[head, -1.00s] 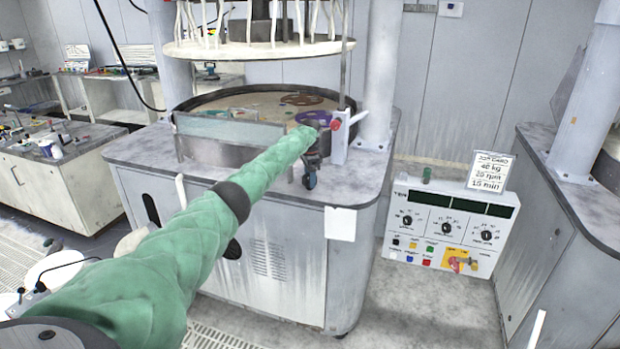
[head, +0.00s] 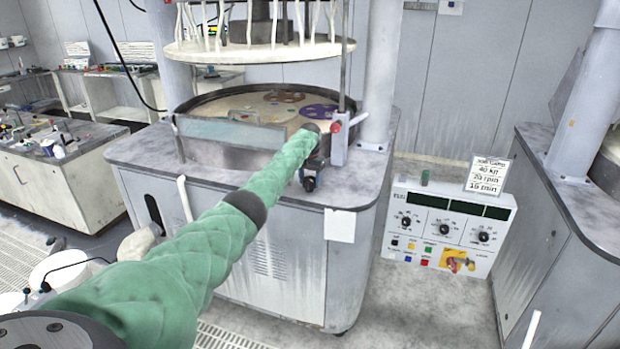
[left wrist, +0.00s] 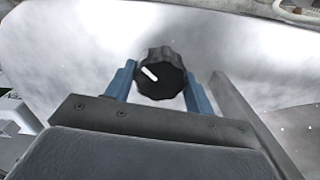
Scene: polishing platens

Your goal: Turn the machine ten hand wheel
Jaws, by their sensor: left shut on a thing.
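A black, ridged hand wheel (left wrist: 162,73) with a white pointer mark shows in the left wrist view, its mark slanting to the upper left. My left gripper (left wrist: 160,88) has one blue finger on each side of the wheel and is shut on it. In the head view, my green-sleeved left arm reaches from the lower left to the front of the machine. There the left gripper (head: 309,183) shows as a small dark and blue shape at the edge of the machine top. The wheel cannot be made out in that view. My right gripper is not in view.
The polishing machine (head: 270,262) has a round platen with coloured discs and a raised upper plate (head: 250,49). A control box (head: 440,225) with a sign (head: 489,176) stands on the floor at right. Another machine (head: 565,215) is at the right edge. A bench (head: 60,165) stands left.

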